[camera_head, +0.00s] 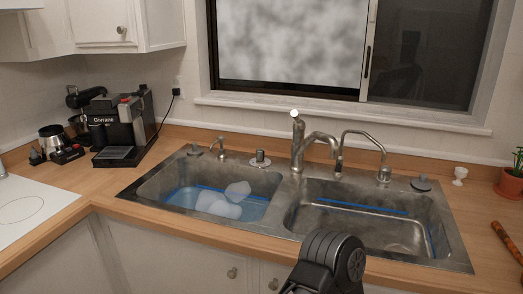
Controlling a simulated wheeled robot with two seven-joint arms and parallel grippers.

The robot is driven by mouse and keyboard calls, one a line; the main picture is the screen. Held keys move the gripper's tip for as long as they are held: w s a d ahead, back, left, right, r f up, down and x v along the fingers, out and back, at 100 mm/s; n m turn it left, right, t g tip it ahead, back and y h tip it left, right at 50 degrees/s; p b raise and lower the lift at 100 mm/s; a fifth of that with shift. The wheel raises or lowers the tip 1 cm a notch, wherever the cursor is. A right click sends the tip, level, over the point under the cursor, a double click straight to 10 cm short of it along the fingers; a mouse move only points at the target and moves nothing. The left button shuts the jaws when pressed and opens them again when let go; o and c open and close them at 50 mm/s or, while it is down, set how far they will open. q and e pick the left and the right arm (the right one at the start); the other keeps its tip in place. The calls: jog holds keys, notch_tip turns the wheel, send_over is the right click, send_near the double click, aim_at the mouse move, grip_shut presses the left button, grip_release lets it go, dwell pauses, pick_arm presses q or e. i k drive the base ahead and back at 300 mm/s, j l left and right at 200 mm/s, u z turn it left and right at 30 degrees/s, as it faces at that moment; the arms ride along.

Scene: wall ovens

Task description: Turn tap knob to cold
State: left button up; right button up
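A brushed-metal tap (299,152) stands on the sink's back ledge, between the two basins. Its spout (322,138) curves to the right, over the right basin. A white round knob (294,114) sits at the top of the tap's upright body. Markings for hot or cold cannot be made out. A dark rounded part of one of my arms rises from the bottom edge, in front of the right basin and well apart from the tap. No gripper fingers show.
The double metal sink has a left basin (162,178) with bluish water and pale lumps, and a right basin (428,205) that looks empty. A slim second faucet (383,165) stands right of the tap. A coffee machine (125,128) is at left, a plant pot (510,184) at right.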

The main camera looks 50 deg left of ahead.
aim_at(260, 153)
jog(key=k+j, duration=1.15)
jog(key=j+z, duration=0.05)
